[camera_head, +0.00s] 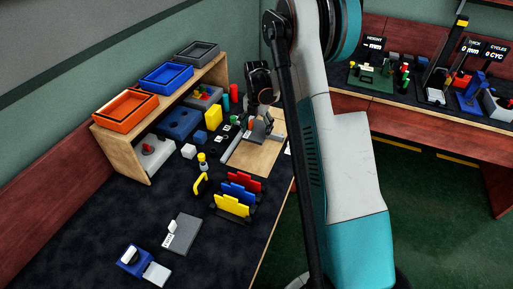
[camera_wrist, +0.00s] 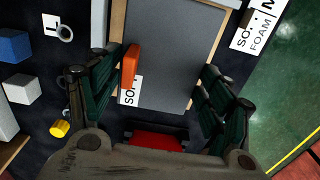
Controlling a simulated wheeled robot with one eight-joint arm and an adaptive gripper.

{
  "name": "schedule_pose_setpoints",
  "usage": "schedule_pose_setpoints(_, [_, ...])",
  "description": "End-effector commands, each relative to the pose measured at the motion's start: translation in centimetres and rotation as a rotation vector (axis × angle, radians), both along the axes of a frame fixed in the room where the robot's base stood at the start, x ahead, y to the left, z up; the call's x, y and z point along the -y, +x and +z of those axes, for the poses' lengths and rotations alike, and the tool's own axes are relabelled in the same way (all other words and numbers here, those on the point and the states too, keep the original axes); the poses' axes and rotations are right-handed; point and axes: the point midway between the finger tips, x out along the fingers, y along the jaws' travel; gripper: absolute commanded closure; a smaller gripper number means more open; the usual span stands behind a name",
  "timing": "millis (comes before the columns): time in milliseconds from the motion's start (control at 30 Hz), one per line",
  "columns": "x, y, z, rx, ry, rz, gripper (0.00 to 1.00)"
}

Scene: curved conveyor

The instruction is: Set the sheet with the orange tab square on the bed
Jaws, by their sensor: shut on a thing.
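The grey sheet (camera_wrist: 180,55) fills the middle of the wrist view. Its upright orange tab (camera_wrist: 131,65) stands near its left edge, beside a white label with partly hidden letters. My gripper (camera_wrist: 160,95) has one finger on each side of the sheet's near part and is shut on it; the exact contact is hard to see. The light wooden bed (camera_wrist: 214,38) shows as strips along the sheet's left and right sides. In the head view my gripper (camera_head: 264,118) is over the wooden bed (camera_head: 252,158), with the small grey sheet under it. Whether the sheet touches the bed is unclear.
Red, blue and yellow panels (camera_head: 232,205) stand in front of the bed. Another grey plate (camera_head: 182,234) lies nearer. A yellow block (camera_head: 213,117), a white cube (camera_head: 188,151) and a shelf with trays (camera_head: 125,110) are to the left. The dark tabletop at lower left is mostly clear.

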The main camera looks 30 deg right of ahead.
Motion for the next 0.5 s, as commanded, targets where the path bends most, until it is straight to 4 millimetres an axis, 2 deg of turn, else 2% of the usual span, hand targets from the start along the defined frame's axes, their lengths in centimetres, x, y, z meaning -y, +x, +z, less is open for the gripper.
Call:
schedule_pose_setpoints(33, [0.0, 0.0, -1.5, 0.000, 0.000, 0.000, 0.42])
schedule_pose_setpoints(133, [0.0, 0.0, -3.2, 0.000, 0.000, 0.000, 0.42])
schedule_pose_setpoints(500, [0.0, 0.0, -6.2, 0.000, 0.000, -0.001, 0.42])
